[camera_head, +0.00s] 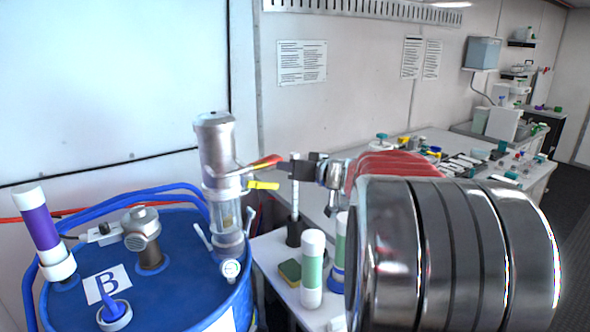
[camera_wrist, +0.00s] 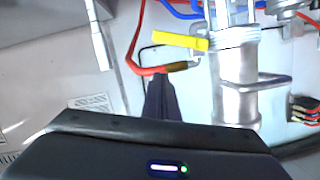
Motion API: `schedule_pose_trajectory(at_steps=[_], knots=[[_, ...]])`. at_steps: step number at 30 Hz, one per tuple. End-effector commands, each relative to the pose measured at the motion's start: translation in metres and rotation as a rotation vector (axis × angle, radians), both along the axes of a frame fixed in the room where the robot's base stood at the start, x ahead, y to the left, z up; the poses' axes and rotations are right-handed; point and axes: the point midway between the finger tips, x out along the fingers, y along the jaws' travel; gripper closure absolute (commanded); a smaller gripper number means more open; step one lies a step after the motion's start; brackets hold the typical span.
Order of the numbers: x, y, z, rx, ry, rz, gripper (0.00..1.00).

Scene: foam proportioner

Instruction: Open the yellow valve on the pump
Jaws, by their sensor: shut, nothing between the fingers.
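The pump (camera_head: 218,160) is a silver upright cylinder on the blue drum. My gripper (camera_head: 284,164) is shut and empty, right of the pump.
The blue drum (camera_head: 175,270) carries a metal fitting (camera_head: 141,228), a purple-and-white cylinder (camera_head: 40,225) and a blue hose (camera_head: 120,200). A white side table (camera_head: 275,250) holds a sponge (camera_head: 290,271) and a green-and-white cylinder (camera_head: 312,270). A long bench stands behind my arm.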

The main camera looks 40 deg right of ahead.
Motion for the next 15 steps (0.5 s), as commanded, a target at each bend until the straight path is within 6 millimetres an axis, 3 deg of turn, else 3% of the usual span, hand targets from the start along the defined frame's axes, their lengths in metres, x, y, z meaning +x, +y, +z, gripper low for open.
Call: schedule_pose_trajectory(at_steps=[4, 15], knots=[[0.017, 0.002, -0.006, 0.001, 0.002, 0.001, 1.00], [0.015, 0.013, -0.040, 0.002, 0.001, 0.000, 1.00]])
